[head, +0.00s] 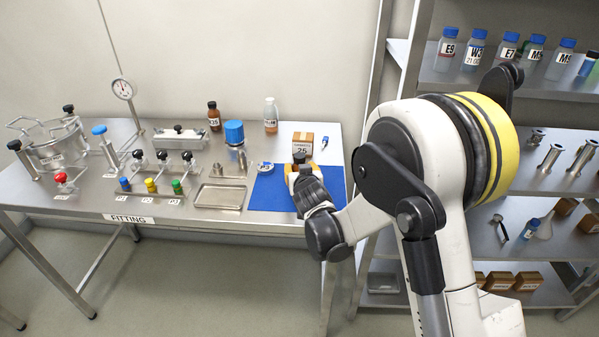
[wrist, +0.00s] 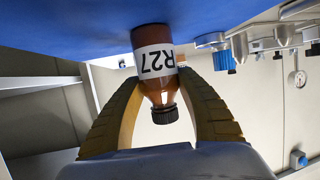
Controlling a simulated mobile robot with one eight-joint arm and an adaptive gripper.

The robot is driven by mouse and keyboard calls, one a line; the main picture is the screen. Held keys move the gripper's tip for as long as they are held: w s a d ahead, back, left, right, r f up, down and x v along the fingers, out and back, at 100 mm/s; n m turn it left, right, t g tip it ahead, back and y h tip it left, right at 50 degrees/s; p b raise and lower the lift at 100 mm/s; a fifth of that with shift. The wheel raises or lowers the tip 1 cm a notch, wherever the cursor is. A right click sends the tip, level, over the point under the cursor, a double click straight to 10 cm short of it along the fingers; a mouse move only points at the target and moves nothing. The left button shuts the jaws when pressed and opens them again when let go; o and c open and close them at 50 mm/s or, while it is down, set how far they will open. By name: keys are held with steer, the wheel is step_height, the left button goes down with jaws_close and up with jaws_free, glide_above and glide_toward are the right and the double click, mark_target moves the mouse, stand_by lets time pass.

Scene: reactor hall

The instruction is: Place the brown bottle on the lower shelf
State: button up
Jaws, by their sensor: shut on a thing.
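My gripper (head: 301,178) is over the blue mat on the bench and is shut on a brown bottle (wrist: 157,75) with a black cap and a white label reading R27. In the wrist view the picture is upside down, and the two fingers (wrist: 160,105) clasp the bottle from both sides. Its base is at the blue mat; I cannot tell whether it touches. In the head view the bottle (head: 299,158) is mostly hidden by my gripper. The rack at the right has a lower shelf (head: 490,245) holding a funnel and a small blue-capped bottle.
Beside the gripper stands a box (head: 303,142) marked 25. Another brown bottle (head: 214,117) and a blue-capped container (head: 234,133) stand further back. The rack's upper shelf (head: 455,83) holds several bottles. Brown boxes (head: 527,281) sit at the bottom. My arm hides part of the rack.

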mark_target(300, 156)
step_height(300, 156, up, 4)
steer(key=shift+r+p, duration=0.2)
steer(key=shift+p, duration=0.85)
steer(key=s+d+r+p, duration=0.3)
steer(key=s+d+r, duration=0.3)
steer(key=d, duration=0.3)
steer(key=shift+s+d+r, duration=0.25)
steer(key=shift+s+d, duration=0.05)
steer(key=shift+s, duration=0.15)
